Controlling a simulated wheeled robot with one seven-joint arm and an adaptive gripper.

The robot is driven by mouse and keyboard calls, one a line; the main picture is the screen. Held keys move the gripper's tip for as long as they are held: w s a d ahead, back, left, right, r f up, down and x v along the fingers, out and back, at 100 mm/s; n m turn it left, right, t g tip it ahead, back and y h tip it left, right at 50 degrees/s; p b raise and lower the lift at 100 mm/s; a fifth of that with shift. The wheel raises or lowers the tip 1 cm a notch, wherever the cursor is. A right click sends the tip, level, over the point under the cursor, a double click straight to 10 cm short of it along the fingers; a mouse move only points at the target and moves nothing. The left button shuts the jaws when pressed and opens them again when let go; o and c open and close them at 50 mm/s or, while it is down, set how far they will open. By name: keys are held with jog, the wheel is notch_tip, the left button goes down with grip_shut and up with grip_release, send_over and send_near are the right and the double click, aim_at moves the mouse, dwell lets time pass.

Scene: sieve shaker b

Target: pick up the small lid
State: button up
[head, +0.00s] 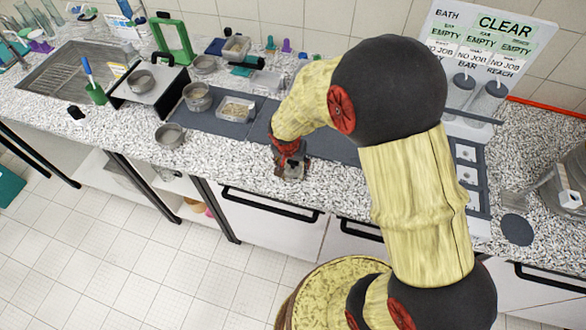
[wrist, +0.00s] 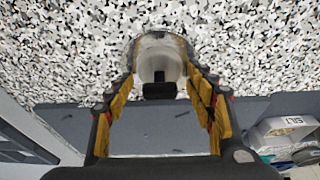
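A small round pale piece with a dark block-like knob (wrist: 160,90), which looks like the small lid, sits at the counter's front part in the wrist view. My gripper (wrist: 160,75) points down at it, with its yellow-padded fingers spread on either side. Whether the fingertips touch its sides I cannot tell. In the head view my gripper (head: 290,170) is low over the speckled counter near its front edge, and it hides most of the piece.
The speckled counter (head: 330,187) carries a dark mat (head: 215,124) behind my gripper. A metal bowl (head: 170,135), a sieve pan (head: 197,97) and a clear tub (head: 237,109) stand to the left. A box labelled SILT (wrist: 290,124) shows at the wrist view's right.

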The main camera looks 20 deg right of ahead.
jog(key=c, duration=1)
